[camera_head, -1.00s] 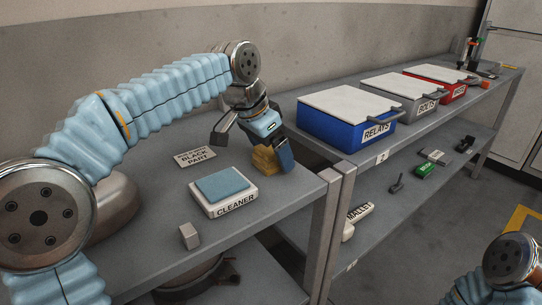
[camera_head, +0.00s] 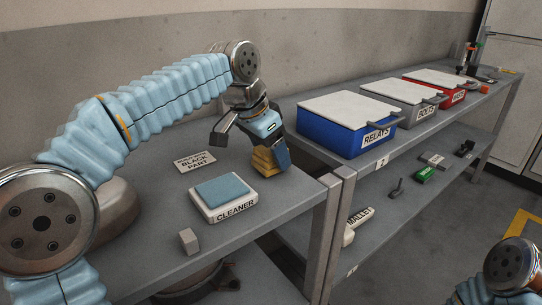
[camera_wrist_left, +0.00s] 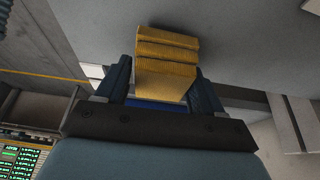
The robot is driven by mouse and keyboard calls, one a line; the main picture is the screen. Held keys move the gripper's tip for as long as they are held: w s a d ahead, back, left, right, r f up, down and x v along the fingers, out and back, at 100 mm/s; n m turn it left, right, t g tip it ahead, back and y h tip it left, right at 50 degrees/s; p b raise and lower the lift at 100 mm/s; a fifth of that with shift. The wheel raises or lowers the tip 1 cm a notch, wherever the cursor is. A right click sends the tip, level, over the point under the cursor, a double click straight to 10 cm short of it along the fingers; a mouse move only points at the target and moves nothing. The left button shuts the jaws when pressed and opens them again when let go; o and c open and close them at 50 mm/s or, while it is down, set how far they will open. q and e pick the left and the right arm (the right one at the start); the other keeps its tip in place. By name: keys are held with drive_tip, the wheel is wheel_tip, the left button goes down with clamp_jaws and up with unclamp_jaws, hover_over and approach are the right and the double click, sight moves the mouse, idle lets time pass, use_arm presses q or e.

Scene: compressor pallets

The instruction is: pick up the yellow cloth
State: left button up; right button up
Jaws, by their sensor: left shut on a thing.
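The yellow cloth (camera_head: 263,161) is a folded, ribbed bundle at the right end of the near shelf top. My left gripper (camera_head: 268,153) is shut on it, with a blue finger on its right side. In the left wrist view the cloth (camera_wrist_left: 166,62) sits between the two dark blue fingers of the left gripper (camera_wrist_left: 165,85). Whether the cloth still touches the shelf is hard to tell. My right arm shows only in part at the bottom right of the head view, and its gripper is out of view.
A white cleaner box (camera_head: 222,206) with a blue pad (camera_head: 221,190) lies left of the cloth. A label card (camera_head: 195,162) and a small grey block (camera_head: 188,240) are nearby. A blue relays bin (camera_head: 330,137) stands on the shelf to the right.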

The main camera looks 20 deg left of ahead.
use_arm(q)
drive_tip(key=s+r, duration=0.1)
drive_tip(key=r, duration=0.1)
drive_tip(key=s+r, duration=0.1)
drive_tip(key=r, duration=0.1)
drive_tip(key=s+r, duration=0.2)
drive_tip(key=r, duration=0.1)
drive_tip(key=shift+s, duration=0.1)
drive_tip(key=s+r, duration=0.5)
drive_tip(key=s, duration=0.5)
